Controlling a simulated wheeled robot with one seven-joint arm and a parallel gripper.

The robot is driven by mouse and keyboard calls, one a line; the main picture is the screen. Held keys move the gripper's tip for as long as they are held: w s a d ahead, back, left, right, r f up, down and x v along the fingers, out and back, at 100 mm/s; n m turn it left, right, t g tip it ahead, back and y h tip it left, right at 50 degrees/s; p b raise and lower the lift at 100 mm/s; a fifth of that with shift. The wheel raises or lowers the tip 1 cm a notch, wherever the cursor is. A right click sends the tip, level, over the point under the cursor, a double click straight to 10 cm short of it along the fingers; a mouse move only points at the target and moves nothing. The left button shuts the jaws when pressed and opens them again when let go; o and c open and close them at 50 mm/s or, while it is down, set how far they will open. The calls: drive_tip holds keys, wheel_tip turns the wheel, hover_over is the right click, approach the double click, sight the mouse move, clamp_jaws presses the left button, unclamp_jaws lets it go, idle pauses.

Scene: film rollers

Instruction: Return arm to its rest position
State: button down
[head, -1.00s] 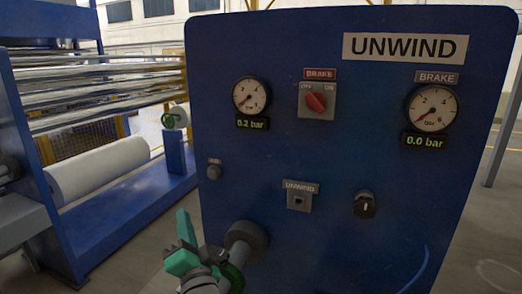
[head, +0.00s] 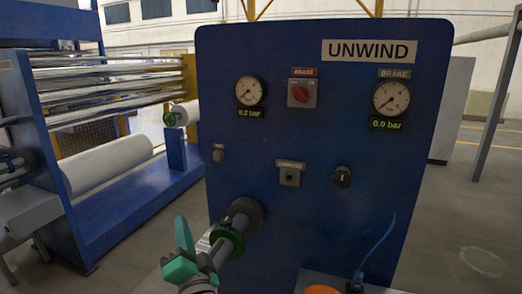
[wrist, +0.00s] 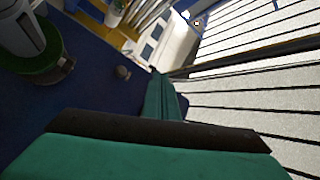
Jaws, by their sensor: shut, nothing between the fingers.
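My gripper (head: 182,252), with green fingers, is shut and empty at the lower left of the head view. It is in front of the lower left part of the blue UNWIND panel (head: 270,150) and looks apart from it. The panel carries a red BRAKE switch (head: 300,94), two gauges reading 0.2 bar (head: 250,91) and 0.0 bar (head: 391,98), and a dark knob (head: 342,177).
A blue roller machine (head: 85,215) with shiny rollers (head: 110,84) and a white roll (head: 108,163) stands at left. A blue cable (head: 380,242) and an orange object (head: 322,290) show at the bottom. The floor (head: 465,215) at right looks clear.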

drive_tip(key=s+d+f+n+h, duration=0.15)
drive_tip(key=s+d+f, duration=0.3)
drive_tip(key=f, duration=0.45)
drive_tip(key=s+d+f+g+h, duration=0.15)
drive_tip(key=s+d+f, duration=0.3)
drive_tip(key=f, duration=0.55)
drive_tip(key=s+d+f+n+h, duration=0.1)
drive_tip(key=s+d+f+h, duration=0.2)
drive_tip(key=s+f, duration=0.45)
drive_tip(key=s+d+f+n, duration=0.1)
drive_tip(key=s+d+f, duration=0.1)
drive_tip(key=s, duration=0.6)
drive_tip(key=s+d+f+n+g+h, duration=0.1)
drive_tip(key=s+f, duration=0.3)
drive_tip(key=s, duration=0.5)
drive_tip(key=s+d+f+n+g+h, duration=0.1)
drive_tip(key=s+d, duration=0.3)
drive_tip(key=s, duration=0.4)
drive_tip(key=shift+s+f+n, duration=0.35)
drive_tip(key=shift+f+n, duration=0.2)
drive_tip(key=shift+f, duration=0.35)
drive_tip(key=shift+w+a, duration=0.1)
drive_tip(key=shift+a, duration=0.15)
